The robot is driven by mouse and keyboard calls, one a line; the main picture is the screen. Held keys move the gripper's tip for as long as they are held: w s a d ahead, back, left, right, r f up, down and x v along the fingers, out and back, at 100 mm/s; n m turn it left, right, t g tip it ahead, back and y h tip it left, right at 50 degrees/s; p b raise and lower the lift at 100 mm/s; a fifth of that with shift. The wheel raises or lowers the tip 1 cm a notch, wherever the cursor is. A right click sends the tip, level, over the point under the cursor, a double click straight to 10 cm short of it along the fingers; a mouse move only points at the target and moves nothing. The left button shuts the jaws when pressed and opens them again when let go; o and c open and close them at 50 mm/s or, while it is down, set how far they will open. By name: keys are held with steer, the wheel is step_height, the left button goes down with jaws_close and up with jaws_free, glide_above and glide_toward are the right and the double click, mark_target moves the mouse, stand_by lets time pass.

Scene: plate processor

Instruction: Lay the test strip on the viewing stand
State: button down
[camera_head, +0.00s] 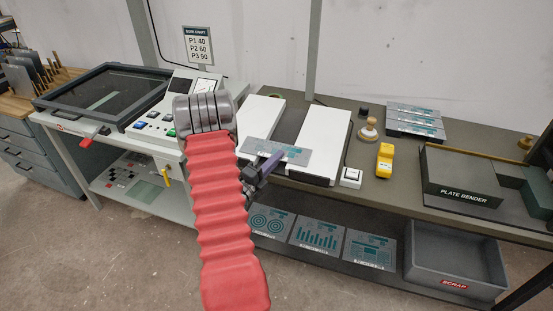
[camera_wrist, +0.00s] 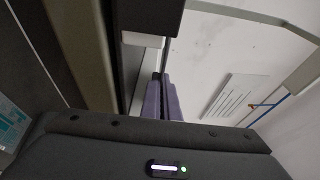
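The test strip (camera_head: 291,153) is a narrow grey plate with teal print. In the head view it spans the gap between two white panels (camera_head: 326,133), which look like the viewing stand; the other panel (camera_head: 262,115) is to the left. My gripper (camera_head: 271,164) has purple fingers that meet the strip's front edge. In the wrist view the fingers (camera_wrist: 162,100) are close together with a thin dark edge between them, so they appear shut on the strip. I cannot tell whether the strip touches the panels or hangs just above. My arm hides part of the left panel.
Right of the panels are a white switch box (camera_head: 351,177), a wooden-knobbed stamp (camera_head: 368,128), a yellow device (camera_head: 384,160), printed plates (camera_head: 415,120) and the plate bender (camera_head: 470,190). A dark-framed exposure unit (camera_head: 105,93) stands left. Printed plates (camera_head: 318,233) and a scrap bin (camera_head: 455,262) are below.

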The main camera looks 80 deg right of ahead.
steer(key=shift+f, duration=0.25)
stand_by(0.6)
steer(key=c, duration=2)
jaws_free()
steer(key=v, duration=1.3)
steer(key=shift+w+a+f, duration=0.1)
steer(key=shift+w+a, duration=0.1)
steer(key=shift+a, duration=0.15)
